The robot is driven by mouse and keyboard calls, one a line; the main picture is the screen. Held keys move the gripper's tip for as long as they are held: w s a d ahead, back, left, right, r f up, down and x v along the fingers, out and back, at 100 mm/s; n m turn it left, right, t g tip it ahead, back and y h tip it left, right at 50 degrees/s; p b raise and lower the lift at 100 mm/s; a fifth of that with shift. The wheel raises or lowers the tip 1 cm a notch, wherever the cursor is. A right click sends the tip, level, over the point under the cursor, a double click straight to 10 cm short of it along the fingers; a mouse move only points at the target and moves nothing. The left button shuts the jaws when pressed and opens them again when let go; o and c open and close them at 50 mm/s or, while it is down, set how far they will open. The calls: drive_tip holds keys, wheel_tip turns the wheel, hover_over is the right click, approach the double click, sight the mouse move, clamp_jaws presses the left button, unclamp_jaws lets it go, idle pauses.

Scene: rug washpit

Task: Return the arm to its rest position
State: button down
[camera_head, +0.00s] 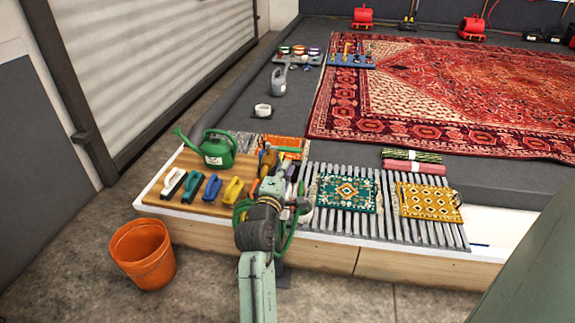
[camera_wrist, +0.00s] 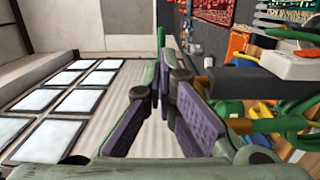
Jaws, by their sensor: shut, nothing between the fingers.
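My arm rises from the bottom of the head view, in front of the near edge of the wooden platform, and bends over it. My gripper (camera_wrist: 168,78) shows large in the wrist view, with purple pads on its two fingers. Its fingertips come together and hold nothing. In the head view the gripper is mostly hidden behind my wrist, among tools on the platform, so its exact place there is unclear. The wrist view is turned sideways and shows a paneled shutter door (camera_wrist: 60,100) on the left and the platform's items on the right.
A green watering can (camera_head: 217,148) and several brushes (camera_head: 202,188) stand on a wooden board left of my wrist. A slatted rack (camera_head: 392,220) with two small rugs lies to the right. An orange bucket (camera_head: 143,253) stands on the floor. A large red rug (camera_head: 440,95) lies behind.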

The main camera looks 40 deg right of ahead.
drive_tip(key=b+v, duration=0.1)
drive_tip(key=v, duration=0.6)
drive_tip(key=shift+s+a+f, duration=0.15)
drive_tip(key=shift+s+f, duration=0.1)
drive_tip(key=shift+s, duration=0.2)
